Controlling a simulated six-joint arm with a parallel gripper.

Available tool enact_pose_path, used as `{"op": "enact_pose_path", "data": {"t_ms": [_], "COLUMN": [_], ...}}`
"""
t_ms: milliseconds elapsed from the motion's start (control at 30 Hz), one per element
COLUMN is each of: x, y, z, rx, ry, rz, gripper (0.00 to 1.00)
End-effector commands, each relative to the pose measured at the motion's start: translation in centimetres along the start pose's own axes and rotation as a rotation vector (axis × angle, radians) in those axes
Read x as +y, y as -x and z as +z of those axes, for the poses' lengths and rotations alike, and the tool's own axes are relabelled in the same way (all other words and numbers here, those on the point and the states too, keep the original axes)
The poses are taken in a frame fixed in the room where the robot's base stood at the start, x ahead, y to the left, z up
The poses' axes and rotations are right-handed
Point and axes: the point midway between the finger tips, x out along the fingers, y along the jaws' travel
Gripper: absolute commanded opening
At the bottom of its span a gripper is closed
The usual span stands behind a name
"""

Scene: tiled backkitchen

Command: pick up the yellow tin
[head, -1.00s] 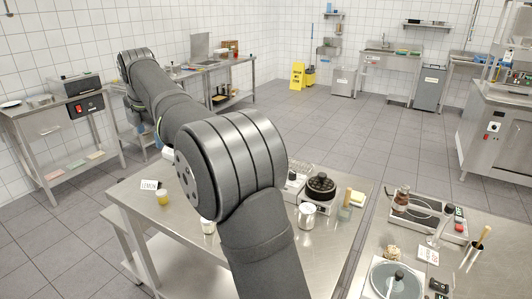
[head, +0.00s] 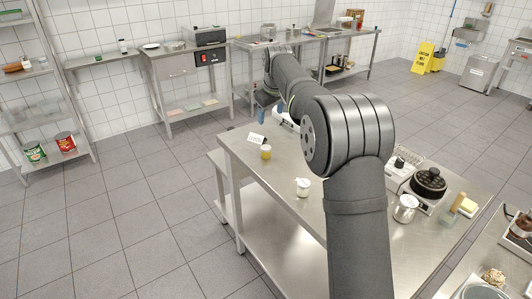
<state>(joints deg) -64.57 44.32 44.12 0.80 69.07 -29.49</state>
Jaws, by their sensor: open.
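A small yellow container (head: 266,152), the only yellow tin-like thing I make out, stands upright on the near steel table (head: 262,185) close to its left end. It is too small to tell whether it is a tin or a jar. My arm reaches over the table and bends down at its far end. My gripper (head: 271,112), small and partly hidden behind my arm, is beyond the yellow container, apart from it. A blue finger shows there, and the gripper is open, with nothing seen held.
A white card (head: 257,139) stands just behind the yellow container, and a white-lidded jar (head: 303,187) to its right. A metal pitcher (head: 405,208) and a hot plate (head: 428,186) are farther right. Green (head: 35,151) and red (head: 66,142) tins sit on a left shelf.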

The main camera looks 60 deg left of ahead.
Motion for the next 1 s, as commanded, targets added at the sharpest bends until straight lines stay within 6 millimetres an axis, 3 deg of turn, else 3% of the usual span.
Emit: {"op": "enact_pose_path", "data": {"t_ms": [100,300,467,800,1000], "x": [0.2,0.4,0.4,0.3,0.3], "y": [-1.8,-3.3,-4.7,-11.9,-15.0], "z": [0.1,0.2,0.3,0.3,0.2], "rx": [0.001,0.002,0.001,0.000,0.002], "ry": [-0.208,-0.416,-0.453,-0.451,-0.450], "rz": [-0.006,-0.011,-0.012,-0.012,-0.012], "gripper": [0.62,0.62,0.62,0.62,0.62]}}
